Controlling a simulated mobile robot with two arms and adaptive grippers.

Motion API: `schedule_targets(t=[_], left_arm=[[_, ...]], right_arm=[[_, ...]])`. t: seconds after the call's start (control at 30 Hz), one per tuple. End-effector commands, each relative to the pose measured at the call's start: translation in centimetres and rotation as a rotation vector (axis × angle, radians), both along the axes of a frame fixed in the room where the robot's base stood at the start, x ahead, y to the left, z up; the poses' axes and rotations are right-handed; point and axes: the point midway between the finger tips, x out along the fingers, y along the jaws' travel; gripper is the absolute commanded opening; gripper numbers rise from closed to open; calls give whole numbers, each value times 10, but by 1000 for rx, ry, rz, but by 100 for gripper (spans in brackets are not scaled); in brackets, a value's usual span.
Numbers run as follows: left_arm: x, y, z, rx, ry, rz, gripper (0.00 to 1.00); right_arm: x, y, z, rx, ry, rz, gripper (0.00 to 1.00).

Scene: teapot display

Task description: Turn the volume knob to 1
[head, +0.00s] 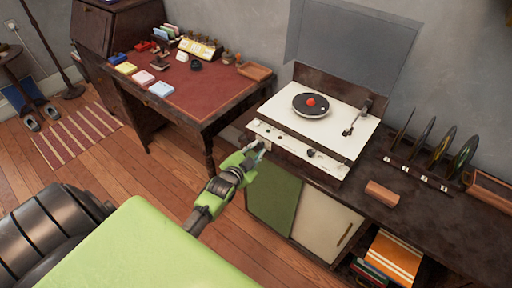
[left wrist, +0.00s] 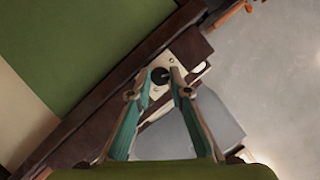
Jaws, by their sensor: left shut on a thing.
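The white record player (head: 322,122) stands on the dark cabinet, with knobs along its front panel. My left gripper (head: 262,147) is at the left part of this front panel. In the left wrist view a round black knob (left wrist: 160,75) sits on the cream panel between the fingertips of my left gripper (left wrist: 161,86). The fingers are closed around the knob. The number that the knob points to is too small to read. Another black knob (head: 311,152) shows further right on the panel. My right gripper is not in view.
Records stand in a rack (head: 418,177) on the cabinet top, right of the player. A desk (head: 205,85) with a red top and small items stands at the left. Wooden floor is clear between.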

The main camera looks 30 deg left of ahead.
Motion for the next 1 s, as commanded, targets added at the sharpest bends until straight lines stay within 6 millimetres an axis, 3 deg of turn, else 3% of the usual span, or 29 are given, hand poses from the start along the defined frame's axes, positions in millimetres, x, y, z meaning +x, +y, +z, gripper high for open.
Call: schedule_targets(t=[0.4, 0.97, 1.0], left_arm=[[1, -2, -1, 197, -18, 0, 0], [1, -2, -1, 227, -20, -1, 0], [1, -2, -1, 227, -20, -1, 26]], right_arm=[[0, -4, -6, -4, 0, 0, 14], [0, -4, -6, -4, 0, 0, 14], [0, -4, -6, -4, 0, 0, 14]])
